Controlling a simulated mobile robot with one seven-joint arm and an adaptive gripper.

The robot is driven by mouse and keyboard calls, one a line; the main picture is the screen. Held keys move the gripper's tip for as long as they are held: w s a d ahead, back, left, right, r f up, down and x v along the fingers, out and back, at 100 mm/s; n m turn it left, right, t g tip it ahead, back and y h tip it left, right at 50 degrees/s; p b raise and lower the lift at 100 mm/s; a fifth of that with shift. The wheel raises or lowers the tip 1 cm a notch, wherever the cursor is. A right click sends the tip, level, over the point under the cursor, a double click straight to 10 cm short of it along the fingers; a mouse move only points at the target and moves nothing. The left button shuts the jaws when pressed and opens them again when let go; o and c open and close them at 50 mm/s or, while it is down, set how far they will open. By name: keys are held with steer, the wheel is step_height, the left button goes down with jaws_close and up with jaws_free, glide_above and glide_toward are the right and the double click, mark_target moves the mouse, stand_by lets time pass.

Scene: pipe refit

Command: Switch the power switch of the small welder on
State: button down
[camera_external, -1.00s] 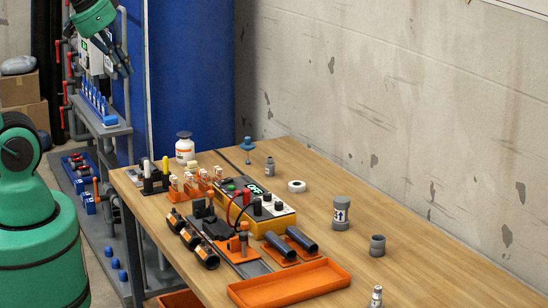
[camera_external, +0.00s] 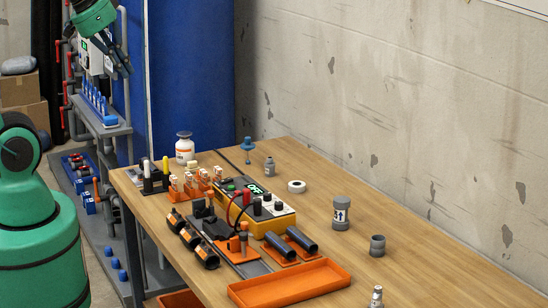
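The small welder (camera_external: 272,226) is a yellow box with a pale top, standing on the wooden table in the external view. Its small display (camera_external: 257,188) shows green lettering that looks like OFF. Dark knobs and red and black leads are on its top. The power switch is too small to pick out. My gripper (camera_external: 124,68) hangs at the upper left, well apart from the welder, in front of the pipe rack. Its dark fingers point down; I see nothing held, and the gap between them is unclear.
An orange tray (camera_external: 289,284) lies in front of the welder. Dark pipe pieces (camera_external: 304,239) lie beside it and black couplings (camera_external: 207,256) to its left. A white bottle (camera_external: 185,148), a tape roll (camera_external: 297,186) and grey fittings (camera_external: 341,213) stand around. The table's right side is mostly free.

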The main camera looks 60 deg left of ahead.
steer(key=shift+w, duration=0.1)
steer(key=n+g+b, duration=0.2)
steer(key=n+g, duration=0.2)
steer(key=n, duration=1.4)
glide_above(226, 181)
step_height(226, 181, down, 28)
steer(key=shift+a+f, duration=0.2)
steer(key=shift+a, duration=0.1)
steer(key=shift+f, duration=0.1)
steer(key=f+b, duration=0.1)
steer(key=f, duration=0.3)
steer(key=w+f+b, duration=0.1)
steer(key=f, duration=0.4)
steer(key=w+f+b, duration=0.1)
steer(key=f, duration=0.3)
steer(key=shift+f, duration=0.35)
